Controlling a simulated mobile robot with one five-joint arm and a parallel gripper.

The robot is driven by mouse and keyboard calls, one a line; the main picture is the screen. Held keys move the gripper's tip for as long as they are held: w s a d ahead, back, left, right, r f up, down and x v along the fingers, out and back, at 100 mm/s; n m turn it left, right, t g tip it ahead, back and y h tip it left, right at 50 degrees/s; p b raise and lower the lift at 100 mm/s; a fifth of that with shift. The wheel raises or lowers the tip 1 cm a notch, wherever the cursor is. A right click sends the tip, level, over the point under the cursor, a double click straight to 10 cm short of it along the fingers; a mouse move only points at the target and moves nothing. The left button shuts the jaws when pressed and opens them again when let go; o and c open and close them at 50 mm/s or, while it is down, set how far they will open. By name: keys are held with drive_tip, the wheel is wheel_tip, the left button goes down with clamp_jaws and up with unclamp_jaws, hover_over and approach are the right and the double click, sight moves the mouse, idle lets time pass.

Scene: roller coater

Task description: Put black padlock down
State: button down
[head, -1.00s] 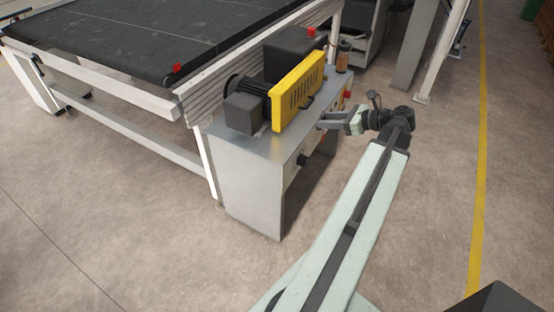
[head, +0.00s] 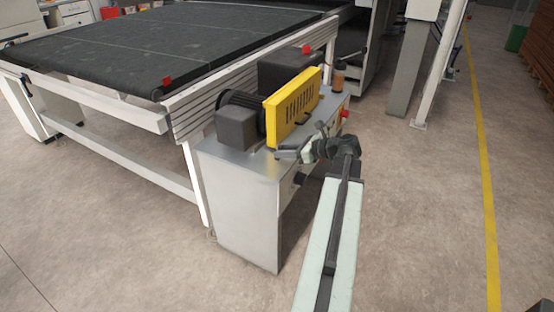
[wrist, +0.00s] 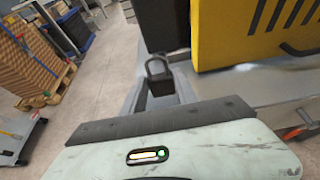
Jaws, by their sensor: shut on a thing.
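The black padlock (wrist: 160,84) shows in the wrist view, its shackle pointing up and its body between the fingers of my gripper (wrist: 162,92). My gripper is shut on it. In the head view my gripper (head: 284,153) is at the front edge of the metal cabinet top (head: 240,158), close to the yellow guard (head: 293,108). The padlock is too small and dark to make out clearly there. I cannot tell whether it touches the cabinet top.
A dark motor (head: 240,122) stands left of the yellow guard on the cabinet. A brown jar (head: 339,78) stands at the far end. Bare cabinet top lies in front of the motor. The conveyor (head: 160,55) is behind; open floor lies to the right.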

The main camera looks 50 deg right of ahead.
drive_tip(key=shift+w+a+f, duration=0.1)
drive_tip(key=shift+w+a, duration=0.1)
drive_tip(key=shift+w, duration=0.4)
drive_tip(key=shift+w+a, duration=0.2)
drive_tip(key=shift+w, duration=0.35)
drive_tip(key=f+b, duration=0.4)
drive_tip(key=shift+w+a, duration=0.1)
drive_tip(key=shift+w, duration=0.25)
drive_tip(key=shift+r, duration=0.2)
drive_tip(key=shift+f, duration=0.15)
drive_tip(key=c, duration=0.9)
unclamp_jaws()
